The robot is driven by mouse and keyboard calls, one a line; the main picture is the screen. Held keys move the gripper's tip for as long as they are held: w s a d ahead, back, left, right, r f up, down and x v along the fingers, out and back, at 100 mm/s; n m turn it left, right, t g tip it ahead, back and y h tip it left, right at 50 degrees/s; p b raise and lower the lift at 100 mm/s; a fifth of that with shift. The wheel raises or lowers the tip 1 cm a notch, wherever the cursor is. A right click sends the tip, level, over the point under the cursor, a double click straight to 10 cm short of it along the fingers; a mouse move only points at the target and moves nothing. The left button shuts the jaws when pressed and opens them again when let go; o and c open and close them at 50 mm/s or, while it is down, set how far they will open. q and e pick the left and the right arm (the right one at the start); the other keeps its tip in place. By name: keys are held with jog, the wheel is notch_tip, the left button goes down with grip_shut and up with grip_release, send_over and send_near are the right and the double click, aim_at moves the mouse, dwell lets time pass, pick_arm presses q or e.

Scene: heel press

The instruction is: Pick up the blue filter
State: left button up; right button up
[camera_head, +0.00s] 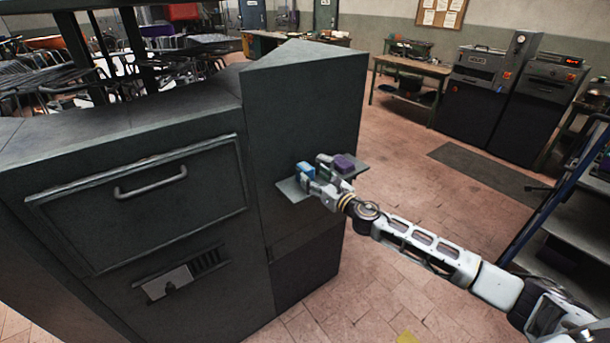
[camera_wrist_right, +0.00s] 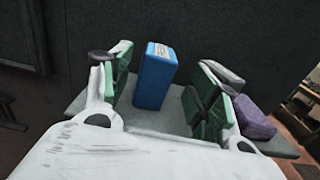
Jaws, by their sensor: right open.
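The blue filter (camera_wrist_right: 155,76) is a blue block with a white label on top. It stands upright on a small grey shelf (camera_wrist_right: 177,122) fixed to the dark machine. In the head view the blue filter (camera_head: 306,171) shows at the left part of the shelf (camera_head: 291,190). My right gripper (camera_wrist_right: 163,82) is open, its green-padded fingers apart on either side of the filter in the wrist view. The filter looks nearer the left finger; I cannot tell whether it lies fully between the pads. In the head view my right gripper (camera_head: 322,171) is over the shelf. My left gripper is not in view.
A purple block (camera_head: 344,163) lies on the right part of the shelf, close to my right finger; it also shows in the wrist view (camera_wrist_right: 254,118). The dark machine (camera_head: 305,100) rises right behind the shelf. The tiled floor (camera_head: 400,150) to the right is open.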

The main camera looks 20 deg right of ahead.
aim_at(310, 175)
jog(key=shift+w+a, duration=0.1)
jog(key=shift+w, duration=0.05)
dwell(0.3)
jog(key=shift+p+x, duration=0.45)
jog(key=shift+x, duration=2.05)
jog(key=shift+a, duration=0.1)
jog(key=shift+c, duration=0.2)
jog(key=c, duration=1.1)
jog(key=shift+r, duration=0.1)
